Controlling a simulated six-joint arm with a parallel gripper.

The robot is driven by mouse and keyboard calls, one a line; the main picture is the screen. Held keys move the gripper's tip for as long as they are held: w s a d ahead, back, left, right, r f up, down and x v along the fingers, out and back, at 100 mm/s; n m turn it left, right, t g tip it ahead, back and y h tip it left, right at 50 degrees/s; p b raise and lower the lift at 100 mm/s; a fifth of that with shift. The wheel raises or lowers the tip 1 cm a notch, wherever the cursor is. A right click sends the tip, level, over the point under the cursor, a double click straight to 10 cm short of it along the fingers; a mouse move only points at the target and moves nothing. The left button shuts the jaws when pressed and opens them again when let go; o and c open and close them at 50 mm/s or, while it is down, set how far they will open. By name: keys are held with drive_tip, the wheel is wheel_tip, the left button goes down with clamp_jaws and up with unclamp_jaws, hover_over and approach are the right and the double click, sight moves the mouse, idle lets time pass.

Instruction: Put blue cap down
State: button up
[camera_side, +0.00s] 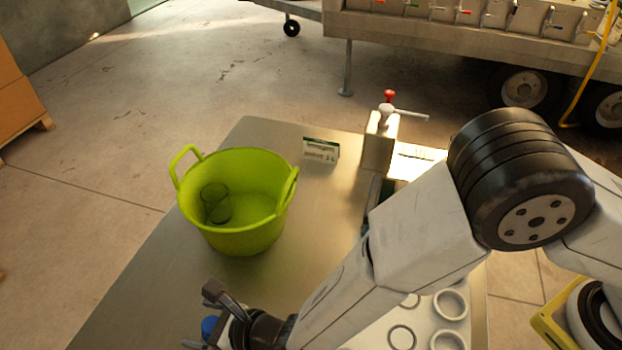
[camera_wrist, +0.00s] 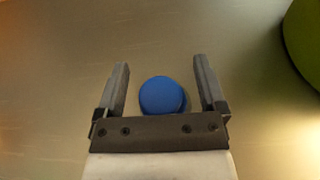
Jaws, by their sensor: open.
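The blue cap (camera_wrist: 162,95) lies on the metal table between the two fingers of my gripper (camera_wrist: 160,82) in the wrist view. Gaps show between the cap and both fingers. In the side view the blue cap (camera_side: 209,327) is at the lower left of the table, partly hidden by my gripper (camera_side: 200,318). My gripper is open around it.
A green tub (camera_side: 235,205) with dark round items inside stands on the table (camera_side: 150,290). A vise (camera_side: 380,140) and a small sign (camera_side: 321,150) are at the back. A rack with round holes (camera_side: 425,325) is at the right.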

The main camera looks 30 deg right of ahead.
drive_tip(key=shift+s+d+r, duration=0.1)
drive_tip(key=shift+s, duration=0.05)
drive_tip(key=shift+v, duration=3.7)
drive_tip(key=shift+d, duration=0.1)
